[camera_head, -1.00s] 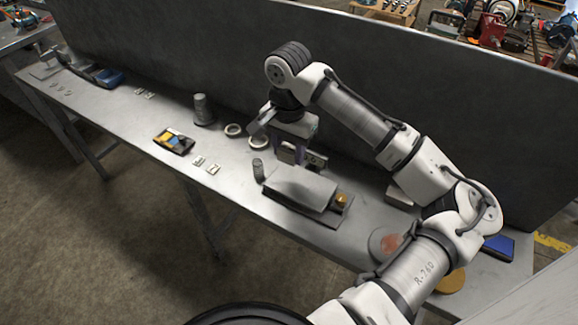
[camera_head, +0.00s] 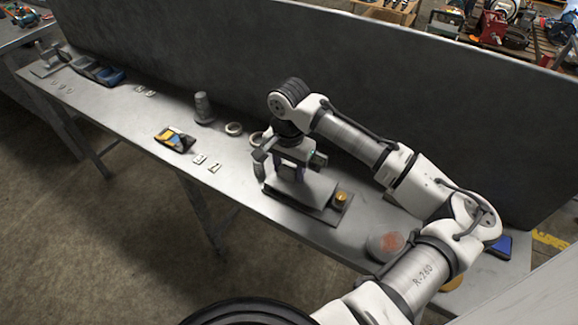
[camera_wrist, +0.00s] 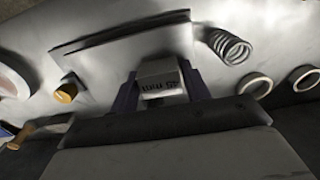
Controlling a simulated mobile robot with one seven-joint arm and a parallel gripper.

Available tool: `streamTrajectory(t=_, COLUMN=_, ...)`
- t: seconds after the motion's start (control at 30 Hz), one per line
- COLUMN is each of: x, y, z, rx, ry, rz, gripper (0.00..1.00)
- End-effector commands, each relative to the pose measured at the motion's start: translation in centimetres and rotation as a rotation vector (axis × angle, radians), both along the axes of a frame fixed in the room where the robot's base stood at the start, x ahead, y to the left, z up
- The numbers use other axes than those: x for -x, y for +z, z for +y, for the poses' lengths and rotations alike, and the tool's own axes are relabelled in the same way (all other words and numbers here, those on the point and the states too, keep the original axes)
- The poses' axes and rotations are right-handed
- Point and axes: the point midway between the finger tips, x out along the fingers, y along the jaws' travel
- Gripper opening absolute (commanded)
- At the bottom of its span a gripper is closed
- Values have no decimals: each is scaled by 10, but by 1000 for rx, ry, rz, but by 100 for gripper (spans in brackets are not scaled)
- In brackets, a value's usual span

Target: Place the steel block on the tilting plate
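The steel block (camera_wrist: 158,78), with "45 mm" printed on its face, sits between the two purple fingers of my gripper (camera_wrist: 160,92) in the wrist view. The gripper is shut on it. In the head view my gripper (camera_head: 289,176) is over the tilting plate (camera_head: 312,193), a grey slab on a dark base with a brass knob (camera_head: 341,198) at its right end. The plate (camera_wrist: 125,48) lies just beyond the block in the wrist view. The block is mostly hidden in the head view. I cannot tell whether it touches the plate.
A coil spring (camera_wrist: 228,46) stands close beside the plate. Two rings (camera_head: 234,128) (camera_head: 257,138) and a grey stepped cylinder (camera_head: 203,108) are behind it to the left. A tray with coloured pieces (camera_head: 174,139) lies farther left. A tall grey panel (camera_head: 200,50) runs along the back.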

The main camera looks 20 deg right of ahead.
Motion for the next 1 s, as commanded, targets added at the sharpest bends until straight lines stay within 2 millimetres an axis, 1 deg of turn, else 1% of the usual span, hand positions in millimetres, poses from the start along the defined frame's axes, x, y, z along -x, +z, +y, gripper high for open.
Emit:
streamTrajectory(t=0.03, x=0, y=0, z=0, rx=0, ry=0, rz=0, gripper=54)
streamTrajectory(t=0.1, x=0, y=0, z=0, rx=0, ry=0, rz=0, gripper=63)
streamTrajectory(t=0.37, x=0, y=1, z=0, rx=0, ry=0, rz=0, gripper=63)
streamTrajectory(t=0.53, x=-1, y=11, z=0, rx=0, ry=1, rz=-1, gripper=63)
streamTrajectory(t=0.67, x=-1, y=35, z=1, rx=0, ry=2, rz=-3, gripper=63)
streamTrajectory(t=0.9, x=-1, y=87, z=0, rx=2, ry=1, rz=-3, gripper=63)
streamTrajectory(t=1.0, x=-1, y=104, z=0, rx=0, ry=1, rz=-3, gripper=63)
